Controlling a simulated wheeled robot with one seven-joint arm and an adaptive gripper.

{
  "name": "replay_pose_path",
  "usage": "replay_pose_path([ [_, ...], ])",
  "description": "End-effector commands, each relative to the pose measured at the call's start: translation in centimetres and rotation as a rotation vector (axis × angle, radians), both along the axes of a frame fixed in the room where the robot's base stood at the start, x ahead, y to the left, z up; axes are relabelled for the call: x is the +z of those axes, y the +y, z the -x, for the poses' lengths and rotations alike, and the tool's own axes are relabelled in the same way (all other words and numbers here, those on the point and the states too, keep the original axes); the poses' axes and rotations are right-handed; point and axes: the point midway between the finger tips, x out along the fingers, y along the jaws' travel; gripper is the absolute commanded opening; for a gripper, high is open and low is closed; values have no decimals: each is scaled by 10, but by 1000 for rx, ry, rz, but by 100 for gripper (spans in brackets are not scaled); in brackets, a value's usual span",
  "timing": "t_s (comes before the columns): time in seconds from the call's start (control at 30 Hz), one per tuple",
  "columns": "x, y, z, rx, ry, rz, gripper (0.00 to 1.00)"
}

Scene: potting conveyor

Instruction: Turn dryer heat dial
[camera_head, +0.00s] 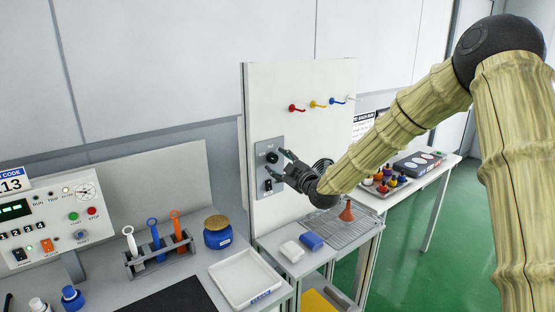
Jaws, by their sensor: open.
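A grey control plate (261,181) is fixed low on the left part of the upright white panel. A round black dial (272,157) sits on its upper part, and a small dark switch (268,185) sits below. My gripper (283,163) is right in front of the plate, with its fingers pointing left toward it. The fingers are apart and nothing shows between them. The upper fingertip is close to the dial; I cannot tell whether it touches. The gripper partly covers the plate's right side.
Red, yellow and blue hooks (318,104) project from the panel above my gripper. Below stand a wire rack (345,232) with a red-brown funnel (347,211), and a blue block (311,241) beside a white one (292,251). A blue jar (217,233) and white tray (246,279) stand left.

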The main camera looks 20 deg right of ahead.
Motion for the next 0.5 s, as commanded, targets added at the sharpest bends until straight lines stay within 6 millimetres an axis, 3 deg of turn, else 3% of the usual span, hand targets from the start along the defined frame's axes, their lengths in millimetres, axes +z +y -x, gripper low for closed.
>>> replay_pose_path([
  [0.2, 0, 3, -16, -1, 0, 0, 53],
  [0.5, 0, 4, -19, -1, 0, 0, 53],
])
